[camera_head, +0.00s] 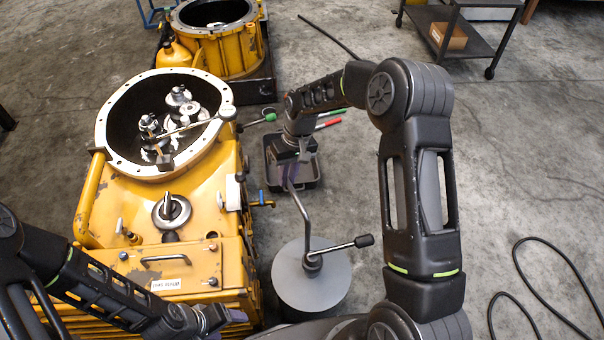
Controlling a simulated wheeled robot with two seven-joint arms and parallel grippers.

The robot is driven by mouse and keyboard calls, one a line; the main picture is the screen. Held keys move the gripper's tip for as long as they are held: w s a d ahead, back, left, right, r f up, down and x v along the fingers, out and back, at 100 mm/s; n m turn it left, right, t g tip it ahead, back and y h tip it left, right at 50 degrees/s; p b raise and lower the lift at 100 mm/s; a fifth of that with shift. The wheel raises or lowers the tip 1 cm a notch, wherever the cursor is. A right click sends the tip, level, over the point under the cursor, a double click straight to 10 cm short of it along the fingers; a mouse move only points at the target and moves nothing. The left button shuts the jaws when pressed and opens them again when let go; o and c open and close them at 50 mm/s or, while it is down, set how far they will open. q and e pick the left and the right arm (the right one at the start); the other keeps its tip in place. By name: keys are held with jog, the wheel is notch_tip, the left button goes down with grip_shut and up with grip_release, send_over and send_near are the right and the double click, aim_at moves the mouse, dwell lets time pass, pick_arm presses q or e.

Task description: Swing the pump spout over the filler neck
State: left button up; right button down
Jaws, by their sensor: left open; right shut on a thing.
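The pump (312,278) is a grey round drum with a black-knobbed lever at its top, standing right of the yellow transmission housing (185,250). Its bent metal spout (304,212) rises toward the back. My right gripper (291,178) is shut on the spout's far end, right of the housing and apart from it; the arm partly hides the grip. A round metal fitting (171,211) and a small brass fitting (128,233) sit on the housing's top; I cannot tell which is the filler neck. My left gripper (222,318) is open at the housing's front edge.
A black tray (313,184) lies on the floor under my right gripper, with red- and green-handled tools (328,119) beyond it. A lever (195,124) crosses the housing's open bell. Another yellow housing (222,48) stands behind. A cable (548,242) lies on clear floor at right.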

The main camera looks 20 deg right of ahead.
jog(key=s+a+n, duration=0.3)
jog(key=a+n, duration=0.2)
jog(key=a, duration=0.1)
jog(key=s+a+n+g+h, duration=0.1)
jog(key=s+a+n, duration=0.3)
jog(key=a, duration=0.3)
jog(key=shift+a+n+g+b, duration=0.25)
jog(key=shift+n+g+b, duration=0.1)
jog(key=shift+n, duration=0.45)
jog(key=shift+s, duration=0.15)
jog(key=c, duration=1.4)
grip_release()
notch_tip(320, 180, up, 8)
jog(key=w, duration=0.1)
jog(key=shift+w+d+f+p, duration=0.15)
jog(key=shift+d+p, duration=0.15)
jog(key=shift+d, duration=0.1)
